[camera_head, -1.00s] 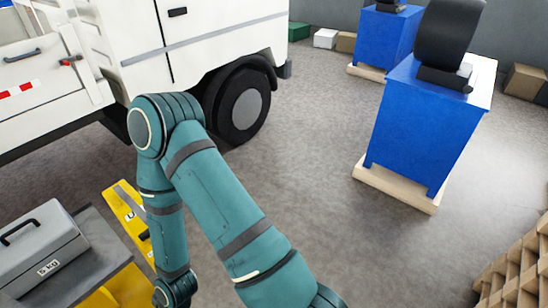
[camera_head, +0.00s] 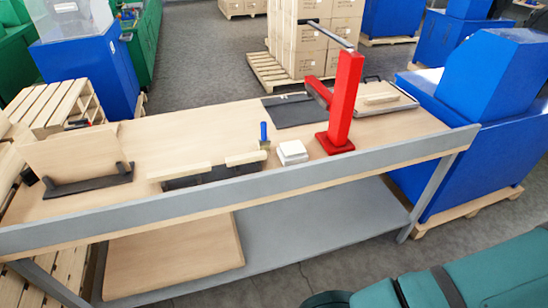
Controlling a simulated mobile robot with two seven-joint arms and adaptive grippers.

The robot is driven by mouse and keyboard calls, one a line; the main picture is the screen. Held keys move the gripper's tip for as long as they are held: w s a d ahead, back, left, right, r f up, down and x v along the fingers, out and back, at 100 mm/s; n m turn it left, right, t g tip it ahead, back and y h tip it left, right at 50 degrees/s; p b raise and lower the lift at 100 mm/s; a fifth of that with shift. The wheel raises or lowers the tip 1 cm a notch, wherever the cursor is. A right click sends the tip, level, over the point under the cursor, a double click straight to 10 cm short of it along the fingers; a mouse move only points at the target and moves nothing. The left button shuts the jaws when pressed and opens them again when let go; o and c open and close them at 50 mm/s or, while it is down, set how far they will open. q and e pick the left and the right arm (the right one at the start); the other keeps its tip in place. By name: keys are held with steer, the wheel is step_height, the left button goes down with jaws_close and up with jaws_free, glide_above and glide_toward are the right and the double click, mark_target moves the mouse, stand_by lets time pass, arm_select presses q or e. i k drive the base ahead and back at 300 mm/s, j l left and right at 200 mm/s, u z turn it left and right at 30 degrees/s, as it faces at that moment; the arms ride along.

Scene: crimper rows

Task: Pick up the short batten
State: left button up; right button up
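A short pale wooden batten (camera_head: 246,158) lies near the front edge of the workbench, on or against a dark metal holder. A longer pale batten (camera_head: 180,172) lies in line with it to the left, with a small gap between them. Another pale wooden piece (camera_head: 381,98) lies on a board at the right rear of the bench. Neither of my grippers is in view. Only teal links of one of my arms show at the bottom right, clear of the bench.
The workbench (camera_head: 200,203) has a raised grey front rail and a lower shelf. A red post press (camera_head: 343,105), a white block (camera_head: 292,152), and a blue-handled tool (camera_head: 264,136) stand near the short batten. An upright board (camera_head: 75,160) stands left. The bench's left middle is clear.

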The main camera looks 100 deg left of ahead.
mark_target(238, 160)
steer(key=u, duration=1.65)
